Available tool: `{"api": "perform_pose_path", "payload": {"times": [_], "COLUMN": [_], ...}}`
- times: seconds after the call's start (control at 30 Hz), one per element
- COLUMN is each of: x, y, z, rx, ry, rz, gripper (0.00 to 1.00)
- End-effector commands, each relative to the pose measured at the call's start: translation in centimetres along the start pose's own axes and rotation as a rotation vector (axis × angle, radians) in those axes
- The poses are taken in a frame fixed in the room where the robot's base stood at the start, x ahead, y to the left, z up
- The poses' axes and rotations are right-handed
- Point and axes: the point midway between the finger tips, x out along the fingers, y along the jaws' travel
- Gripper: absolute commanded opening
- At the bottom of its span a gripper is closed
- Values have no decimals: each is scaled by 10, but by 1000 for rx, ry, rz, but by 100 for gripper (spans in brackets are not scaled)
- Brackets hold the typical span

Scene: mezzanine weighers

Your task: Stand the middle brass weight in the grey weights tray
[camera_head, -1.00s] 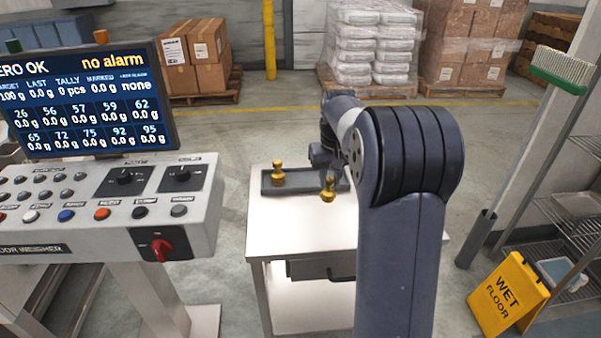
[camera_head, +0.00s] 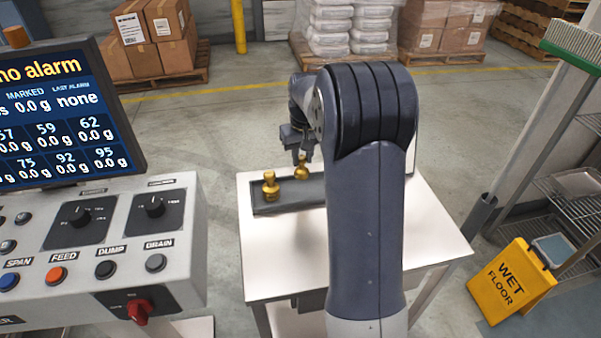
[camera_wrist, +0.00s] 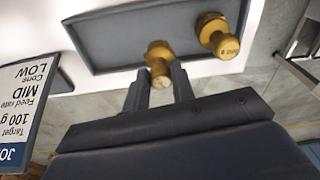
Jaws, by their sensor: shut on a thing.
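The grey weights tray (camera_head: 318,193) lies on the pale table. One brass weight (camera_head: 270,186) stands at its left end; it also shows in the wrist view (camera_wrist: 219,36). My gripper (camera_head: 301,158) is shut on a second brass weight (camera_head: 302,170), to the right of the first. In the wrist view the held weight (camera_wrist: 159,60) sits between the two fingertips (camera_wrist: 158,82), over the tray's edge area. Whether its base touches the tray floor cannot be told. My arm hides the tray's right end in the head view.
The white table (camera_head: 270,260) has free room in front of the tray. The weigher's control panel (camera_head: 100,240) stands close on the left. A yellow wet floor sign (camera_head: 512,283) and a wire rack (camera_head: 580,215) are on the right.

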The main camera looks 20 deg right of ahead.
Motion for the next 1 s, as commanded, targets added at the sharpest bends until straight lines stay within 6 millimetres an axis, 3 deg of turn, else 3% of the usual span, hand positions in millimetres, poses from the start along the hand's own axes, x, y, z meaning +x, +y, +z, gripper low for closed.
{"api": "perform_pose_path", "payload": {"times": [0.47, 0.83, 0.87, 1.0], "x": [52, 58, 57, 57], "y": [0, 0, 0, 0], "z": [6, 7, 7, 7], "rx": [0, 0, 0, 0], "ry": [0, 1, 1, 1], "rz": [0, 0, 0, 0], "gripper": [0, 0, 26, 37]}}
